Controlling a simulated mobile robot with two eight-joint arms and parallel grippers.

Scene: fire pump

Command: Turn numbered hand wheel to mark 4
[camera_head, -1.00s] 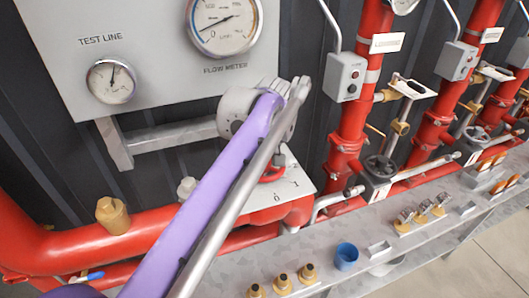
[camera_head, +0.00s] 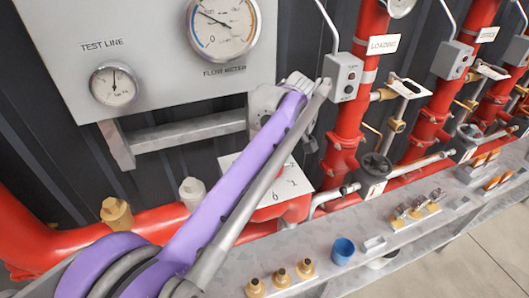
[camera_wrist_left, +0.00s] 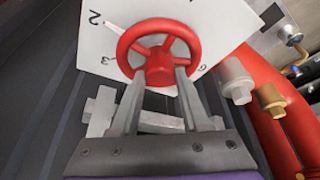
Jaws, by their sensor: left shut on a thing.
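The red hand wheel (camera_wrist_left: 160,70) shows in the left wrist view in front of a white numbered plate (camera_wrist_left: 205,18). The figures 2 and 3 are readable left of the wheel. A thin pale mark (camera_wrist_left: 112,24) lies at the wheel's upper left, near the 2; I cannot tell if it is a pointer. My left gripper (camera_wrist_left: 157,88) is shut on the wheel, its fingers reaching up to the hub and lower rim. In the head view my left arm hides the wheel; part of the plate (camera_head: 290,183) shows. My right gripper is not in view.
The flow meter (camera_head: 222,25) and test line gauge (camera_head: 114,84) sit on a grey panel above. Red pipes (camera_head: 155,222) run behind the arm. A shelf below bears brass fittings (camera_head: 280,276) and a blue cup (camera_head: 342,250). Loose fittings (camera_head: 417,208) stand further right.

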